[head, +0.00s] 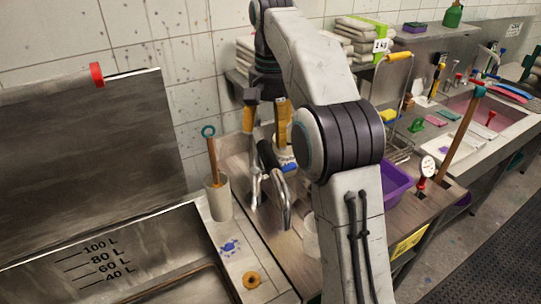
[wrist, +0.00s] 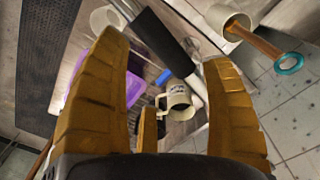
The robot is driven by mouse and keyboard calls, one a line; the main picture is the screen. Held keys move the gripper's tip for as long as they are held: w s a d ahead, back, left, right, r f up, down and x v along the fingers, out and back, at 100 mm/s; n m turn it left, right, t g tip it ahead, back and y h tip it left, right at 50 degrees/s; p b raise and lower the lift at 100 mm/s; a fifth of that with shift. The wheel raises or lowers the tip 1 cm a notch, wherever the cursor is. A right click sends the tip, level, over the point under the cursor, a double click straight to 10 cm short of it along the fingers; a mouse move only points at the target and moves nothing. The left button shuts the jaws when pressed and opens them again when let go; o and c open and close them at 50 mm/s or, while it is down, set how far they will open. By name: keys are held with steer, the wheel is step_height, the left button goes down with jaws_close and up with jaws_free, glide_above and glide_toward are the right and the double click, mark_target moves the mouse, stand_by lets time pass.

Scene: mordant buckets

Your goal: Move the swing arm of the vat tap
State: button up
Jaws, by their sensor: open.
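The vat tap (head: 254,186) is a metal tap on the bench right of the steel vat (head: 150,235). Its swing arm has a black sleeve (head: 268,157) and a bent metal spout (head: 287,213). My gripper (head: 266,133) is at the tap with its orange fingers pointing down, partly behind my arm. In the wrist view, my open gripper (wrist: 163,48) has the black sleeve (wrist: 162,42) running slantwise between its fingertips, with gaps visible on both sides. The sleeve's depth relative to the fingertips is hard to tell.
A beige pot (head: 217,197) with a teal-ringed stick (head: 212,158) stands left of the tap. A pale mug (wrist: 177,105), a blue block (wrist: 164,77) and a purple tub (head: 396,187) are nearby. A tape-like ring (head: 251,280) lies on the ledge. The wall is behind.

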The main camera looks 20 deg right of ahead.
mark_target(272, 152)
steer(key=n, duration=0.4)
steer(key=shift+f+n, duration=0.15)
steer(key=shift+n, duration=0.35)
steer(key=shift+f+b, duration=1.3)
steer(key=shift+f, duration=2.2)
